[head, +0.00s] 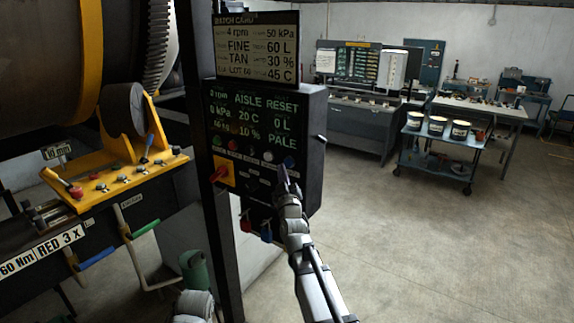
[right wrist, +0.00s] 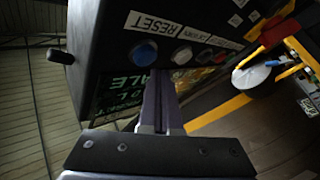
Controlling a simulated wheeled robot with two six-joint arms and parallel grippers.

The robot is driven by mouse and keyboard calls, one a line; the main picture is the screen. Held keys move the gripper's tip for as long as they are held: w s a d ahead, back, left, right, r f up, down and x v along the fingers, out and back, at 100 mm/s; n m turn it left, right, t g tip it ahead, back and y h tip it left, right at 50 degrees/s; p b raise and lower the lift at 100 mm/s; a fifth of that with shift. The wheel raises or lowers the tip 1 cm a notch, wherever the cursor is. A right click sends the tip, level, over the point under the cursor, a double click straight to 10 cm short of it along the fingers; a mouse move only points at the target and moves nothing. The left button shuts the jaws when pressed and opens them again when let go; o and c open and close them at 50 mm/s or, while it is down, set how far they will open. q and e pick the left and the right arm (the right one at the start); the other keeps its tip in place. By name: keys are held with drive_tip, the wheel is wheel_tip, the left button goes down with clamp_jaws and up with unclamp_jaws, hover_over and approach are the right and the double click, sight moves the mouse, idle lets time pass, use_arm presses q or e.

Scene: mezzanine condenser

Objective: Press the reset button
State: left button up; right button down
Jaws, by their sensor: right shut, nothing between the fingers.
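The dark control box (head: 265,130) hangs on a black post, with a row of coloured buttons under its green-lettered display. The blue button (head: 289,161) is at the right end of that row. In the right wrist view the blue button (right wrist: 145,52) sits beside the RESET label (right wrist: 153,22), and a white button (right wrist: 182,55) is next to it. My right gripper (head: 284,172) is shut and empty, just below the blue button in the head view. In the right wrist view its fingertips (right wrist: 158,76) lie close to the blue and white buttons; contact cannot be told.
A batch card (head: 257,46) stands above the box. A red rotary switch on a yellow plate (head: 224,172) is at the box's left. A large drum with yellow framing (head: 95,60) fills the left. A blue cart with tubs (head: 436,152) stands at right; the floor between is clear.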

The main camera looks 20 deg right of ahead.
drive_tip(key=shift+w+d, duration=0.15)
idle(0.7)
drive_tip(key=shift+w+d, duration=0.15)
drive_tip(key=shift+d, duration=0.05)
drive_tip(key=shift+w+d, duration=0.25)
drive_tip(key=shift+d, duration=0.1)
idle(0.8)
idle(0.4)
drive_tip(key=shift+s+a, duration=0.55)
drive_tip(key=shift+a, duration=0.15)
drive_tip(key=s+a, duration=0.1)
drive_tip(key=a, duration=0.1)
drive_tip(key=s+a, duration=0.2)
idle(0.4)
idle(0.6)
